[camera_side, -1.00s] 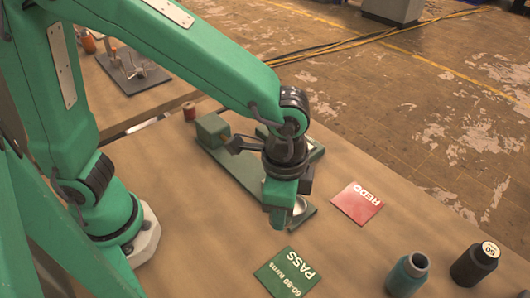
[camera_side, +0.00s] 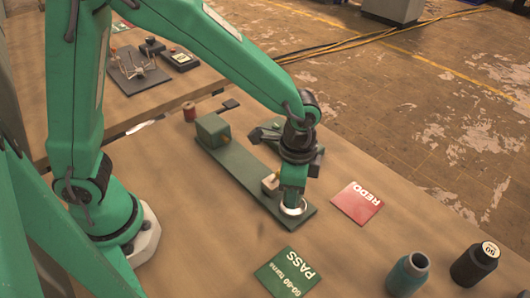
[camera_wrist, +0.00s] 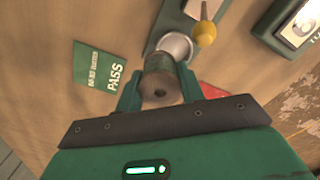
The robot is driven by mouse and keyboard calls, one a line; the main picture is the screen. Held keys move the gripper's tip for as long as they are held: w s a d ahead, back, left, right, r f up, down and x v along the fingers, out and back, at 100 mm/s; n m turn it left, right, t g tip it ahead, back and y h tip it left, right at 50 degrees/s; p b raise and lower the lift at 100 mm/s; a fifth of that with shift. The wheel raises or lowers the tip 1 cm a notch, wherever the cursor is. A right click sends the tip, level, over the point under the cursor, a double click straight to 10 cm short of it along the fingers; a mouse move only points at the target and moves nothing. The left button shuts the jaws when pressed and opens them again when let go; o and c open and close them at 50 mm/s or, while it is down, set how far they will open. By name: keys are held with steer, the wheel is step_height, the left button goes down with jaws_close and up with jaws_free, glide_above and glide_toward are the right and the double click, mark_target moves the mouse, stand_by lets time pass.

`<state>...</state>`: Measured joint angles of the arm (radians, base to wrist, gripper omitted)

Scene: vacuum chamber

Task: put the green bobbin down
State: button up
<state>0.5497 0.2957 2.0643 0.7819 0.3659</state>
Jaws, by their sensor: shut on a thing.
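The green bobbin (camera_wrist: 158,66) shows in the wrist view as a dull green-brown spool with a dark hole in its near end. My gripper (camera_wrist: 160,82) is shut on it, one finger on each side. Beyond the bobbin is a round silver cup (camera_wrist: 176,44) at the end of the green winder base. In the side view my gripper (camera_side: 293,190) points down over the silver cup (camera_side: 293,209). The bobbin is hidden there by the fingers, and I cannot tell whether it touches the cup.
A green PASS card (camera_side: 287,272) lies in front and a red REDO card (camera_side: 357,203) to the right. A yellow knob (camera_wrist: 204,34) and a meter box (camera_wrist: 290,25) are close by.

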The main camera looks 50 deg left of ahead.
steer(key=shift+w+a+f, duration=0.3)
steer(key=shift+w+f, duration=0.05)
steer(key=shift+w, duration=0.2)
steer(key=shift+w+a+f, duration=0.3)
steer(key=shift+w+f, duration=0.05)
steer(key=shift+w, duration=0.15)
steer(key=shift+f, duration=2)
steer(key=o, duration=1.1)
steer(key=shift+f, duration=0.1)
steer(key=shift+c, duration=0.2)
step_height(320, 180, up, 12)
